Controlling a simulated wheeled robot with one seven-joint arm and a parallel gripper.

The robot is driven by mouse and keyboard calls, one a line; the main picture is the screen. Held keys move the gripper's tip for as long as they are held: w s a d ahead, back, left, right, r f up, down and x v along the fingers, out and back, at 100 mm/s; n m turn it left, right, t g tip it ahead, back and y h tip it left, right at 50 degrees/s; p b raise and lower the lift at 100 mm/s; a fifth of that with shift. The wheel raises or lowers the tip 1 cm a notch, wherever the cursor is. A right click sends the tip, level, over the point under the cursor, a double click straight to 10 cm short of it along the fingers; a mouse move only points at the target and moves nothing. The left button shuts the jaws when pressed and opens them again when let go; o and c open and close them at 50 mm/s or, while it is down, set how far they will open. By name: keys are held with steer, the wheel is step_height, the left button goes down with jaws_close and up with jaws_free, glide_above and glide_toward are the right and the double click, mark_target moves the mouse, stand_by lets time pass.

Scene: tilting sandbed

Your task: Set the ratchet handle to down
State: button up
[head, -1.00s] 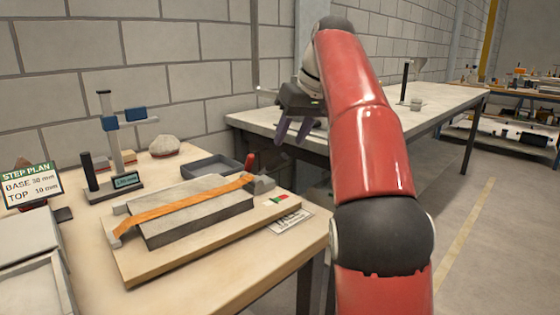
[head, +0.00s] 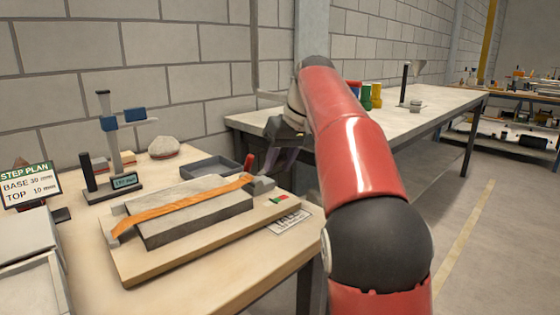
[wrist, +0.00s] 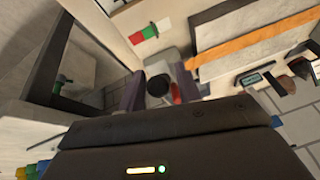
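The ratchet (head: 262,184) is a grey block at the right end of the orange strap (head: 185,205). Its red handle (head: 249,161) stands up from the ratchet in the head view. In the wrist view the red handle (wrist: 176,95) is partly hidden by my gripper, with a dark round end (wrist: 158,88) beside it. My gripper (head: 272,160) is just above and behind the ratchet. In the wrist view its two fingers are apart, on either side of the dark end (wrist: 157,82). I cannot tell whether either finger touches the handle.
The strap crosses a grey slab (head: 200,222) on a wooden board (head: 190,262). A red-white-green marker (head: 279,199) lies beside the ratchet. A dark tray (head: 208,161), a gauge stand (head: 117,150) and a STEP PLAN sign (head: 30,185) stand around it. Another bench (head: 430,98) is behind.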

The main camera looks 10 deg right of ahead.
jaws_close()
steer(key=shift+f+b, duration=0.1)
steer(key=shift+b, duration=0.2)
steer(key=f+b, duration=0.1)
steer(key=b, duration=0.1)
steer(key=s+f+t+b, duration=0.1)
steer(key=b, duration=0.1)
steer(key=f+t+y+b, duration=0.1)
steer(key=b, duration=0.2)
steer(key=shift+s+d, duration=0.15)
steer(key=shift+d, duration=0.25)
steer(key=f+t+y+b, duration=0.1)
steer(key=b, duration=0.2)
steer(key=f+t+b, duration=0.1)
steer(key=t+b, duration=0.1)
steer(key=b, duration=0.2)
steer(key=shift+s+d+y, duration=0.1)
steer(key=shift+s+y, duration=0.2)
steer(key=shift+y, duration=0.1)
steer(key=shift+b, duration=0.35)
steer(key=shift+o, duration=1.1)
jaws_free()
steer(key=shift+r, duration=0.1)
